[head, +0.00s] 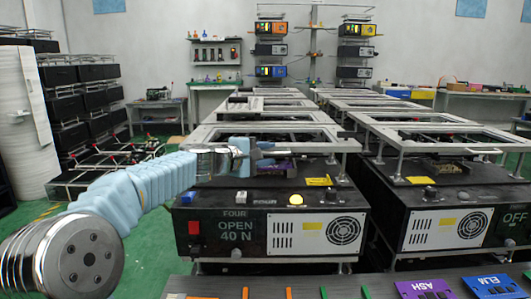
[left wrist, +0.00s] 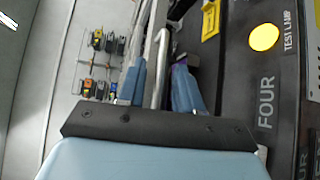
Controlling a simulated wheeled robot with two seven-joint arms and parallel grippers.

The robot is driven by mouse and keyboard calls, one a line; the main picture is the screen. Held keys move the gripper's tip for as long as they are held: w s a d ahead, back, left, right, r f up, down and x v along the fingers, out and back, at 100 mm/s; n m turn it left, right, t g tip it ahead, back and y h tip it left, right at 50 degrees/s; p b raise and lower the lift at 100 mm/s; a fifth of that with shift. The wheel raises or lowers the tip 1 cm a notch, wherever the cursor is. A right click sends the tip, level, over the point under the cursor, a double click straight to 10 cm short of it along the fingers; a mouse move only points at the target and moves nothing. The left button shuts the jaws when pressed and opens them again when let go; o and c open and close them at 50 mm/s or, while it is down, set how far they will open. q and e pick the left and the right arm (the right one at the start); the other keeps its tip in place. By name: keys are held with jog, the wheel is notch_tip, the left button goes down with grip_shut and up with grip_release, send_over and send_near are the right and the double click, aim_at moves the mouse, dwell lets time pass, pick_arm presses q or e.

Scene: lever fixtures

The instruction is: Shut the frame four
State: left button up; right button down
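The box of unit four (head: 262,228) stands front centre, its panel reading "FOUR" and "OPEN 40 N"; "FOUR" also shows in the left wrist view (left wrist: 266,101). Its grey metal frame (head: 325,143) lies raised above the box top, with a gap under it. My left gripper (head: 268,153) is at the frame's front edge. In the left wrist view its two blue fingers (left wrist: 160,85) stand apart, open, with a bent metal bar (left wrist: 163,55) between them and gaps beside it. Contact cannot be told. My right gripper is not in view.
A similar unit marked "OFF" (head: 460,225) stands right, its frame (head: 440,135) also raised. A yellow lamp (head: 296,199) and yellow tag (head: 318,181) sit on box four.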

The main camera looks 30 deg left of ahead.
pick_arm(q)
grip_shut()
dwell(0.3)
